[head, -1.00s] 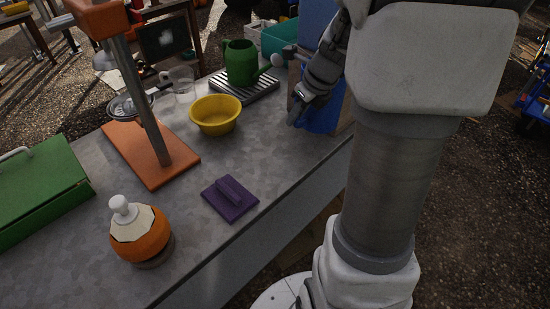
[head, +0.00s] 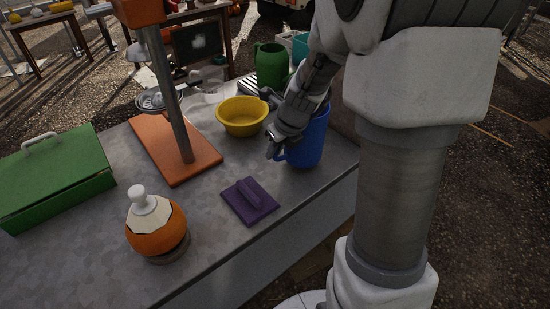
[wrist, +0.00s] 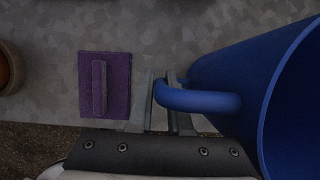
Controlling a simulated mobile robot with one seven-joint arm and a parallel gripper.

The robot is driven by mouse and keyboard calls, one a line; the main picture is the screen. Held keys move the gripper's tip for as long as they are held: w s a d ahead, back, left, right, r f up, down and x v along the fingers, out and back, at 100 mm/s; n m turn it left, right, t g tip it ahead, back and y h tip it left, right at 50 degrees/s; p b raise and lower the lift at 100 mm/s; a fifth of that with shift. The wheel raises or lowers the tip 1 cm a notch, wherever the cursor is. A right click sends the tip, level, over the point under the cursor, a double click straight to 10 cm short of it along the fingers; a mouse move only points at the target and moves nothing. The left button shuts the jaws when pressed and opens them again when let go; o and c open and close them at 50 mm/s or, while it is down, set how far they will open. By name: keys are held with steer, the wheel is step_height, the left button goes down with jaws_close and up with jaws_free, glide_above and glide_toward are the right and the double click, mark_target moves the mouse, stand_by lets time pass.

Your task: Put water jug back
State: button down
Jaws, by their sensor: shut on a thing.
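A blue jug (head: 312,138) is upright at the right end of the grey counter, near its front edge. My gripper (head: 275,147) is at its left side, shut on the jug's handle. In the wrist view the curved handle (wrist: 205,101) passes between my fingers (wrist: 161,100), and the wide blue body (wrist: 248,85) fills the right side. I cannot tell whether the jug's base touches the counter.
A yellow bowl (head: 242,118) sits just left of my gripper. A purple block (head: 250,199) lies nearer the front edge. An orange-based scale stand (head: 176,150), an orange pot (head: 156,230) and a green box (head: 58,175) are farther left. Counter between them is clear.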

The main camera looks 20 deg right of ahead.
steer(key=shift+f, duration=1)
steer(key=shift+b, duration=0.3)
steer(key=shift+f, duration=0.2)
steer(key=c, duration=0.8)
jaws_free()
steer(key=shift+c, duration=0.2)
